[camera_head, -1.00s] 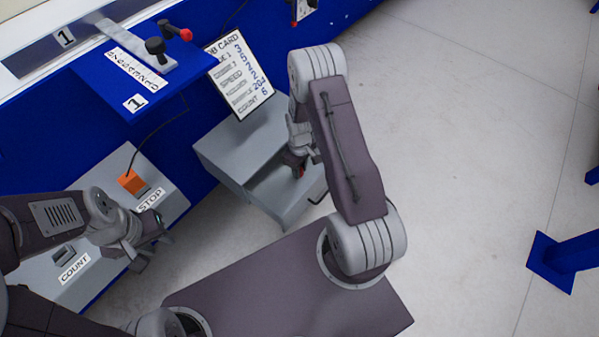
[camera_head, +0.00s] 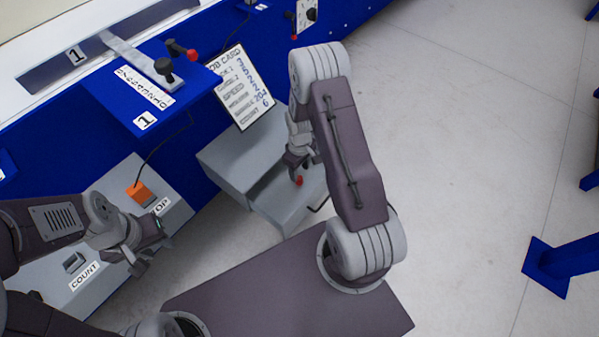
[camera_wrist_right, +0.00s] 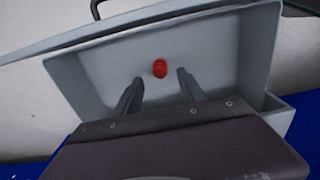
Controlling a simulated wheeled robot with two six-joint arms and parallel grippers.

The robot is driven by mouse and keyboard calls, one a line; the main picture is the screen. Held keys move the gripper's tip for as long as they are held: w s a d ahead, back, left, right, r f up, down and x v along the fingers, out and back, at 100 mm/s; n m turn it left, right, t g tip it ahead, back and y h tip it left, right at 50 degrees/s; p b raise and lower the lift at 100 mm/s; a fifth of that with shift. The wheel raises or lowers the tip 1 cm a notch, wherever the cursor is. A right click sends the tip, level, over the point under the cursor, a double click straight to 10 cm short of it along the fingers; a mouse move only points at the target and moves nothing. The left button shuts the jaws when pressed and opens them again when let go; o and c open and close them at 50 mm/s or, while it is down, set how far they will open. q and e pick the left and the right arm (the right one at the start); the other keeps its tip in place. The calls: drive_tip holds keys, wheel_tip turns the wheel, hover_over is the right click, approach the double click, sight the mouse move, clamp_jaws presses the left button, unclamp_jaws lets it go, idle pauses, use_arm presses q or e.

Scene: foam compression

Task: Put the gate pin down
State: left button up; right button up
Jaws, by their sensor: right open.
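The gate pin shows as a small red head (camera_head: 299,181) in the open grey drawer (camera_head: 283,205). In the right wrist view the red head (camera_wrist_right: 159,68) lies over the drawer floor, beyond and between my fingertips; no shaft can be made out. My right gripper (camera_wrist_right: 157,88) is open, with a finger on each side and clear of the red head. In the head view my right gripper (camera_head: 295,160) is just above the pin, inside the drawer's outline. My left gripper (camera_head: 138,262) hangs over the grey control panel; its finger gap is unclear.
The grey drawer cabinet (camera_head: 232,165) stands against the blue bench, below the job card (camera_head: 241,88). The panel has an orange part (camera_head: 139,193) and a COUNT button (camera_head: 74,262). A blue fixture (camera_head: 150,100) carries black and red knobs.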

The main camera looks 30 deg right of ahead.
wheel_tip(320, 180, up, 7)
drive_tip(key=p, duration=0.3)
wheel_tip(320, 180, up, 9)
drive_tip(key=m, duration=0.2)
hover_over(300, 178)
drive_tip(key=s+a, duration=0.4)
use_arm(q)
wheel_tip(300, 178, up, 4)
use_arm(e)
drive_tip(key=s+a+r+m+t, duration=0.1)
drive_tip(key=s+a+r+m, duration=0.2)
drive_tip(key=s+r, duration=0.3)
drive_tip(key=shift+s+a, duration=0.4)
drive_tip(key=shift+s, duration=0.7)
